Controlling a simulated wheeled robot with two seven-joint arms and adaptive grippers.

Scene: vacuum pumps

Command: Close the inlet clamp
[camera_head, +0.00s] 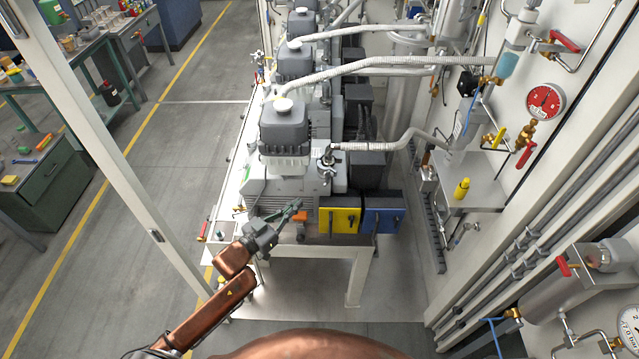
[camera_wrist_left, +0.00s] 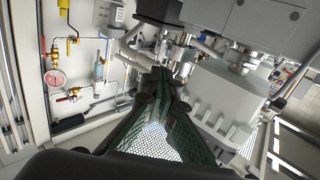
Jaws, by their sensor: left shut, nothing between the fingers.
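The nearest vacuum pump (camera_head: 285,135) is grey and stands on the front end of a white bench. A ribbed hose (camera_head: 375,146) meets a metal inlet fitting with a clamp (camera_head: 327,158) on the pump's right side. The clamp is too small to tell whether it is open or closed. My left gripper (camera_head: 296,205) comes in from the lower left. It is shut and empty, in front of the pump and below the clamp in the picture. In the left wrist view its green fingers (camera_wrist_left: 160,78) come together, with metal fittings (camera_wrist_left: 182,58) beyond them. My right gripper is not in view.
A yellow box (camera_head: 339,220) and a blue box (camera_head: 384,221) sit at the bench's front edge. More pumps (camera_head: 293,62) stand behind. A wall with a red gauge (camera_head: 545,101) and valves is on the right.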

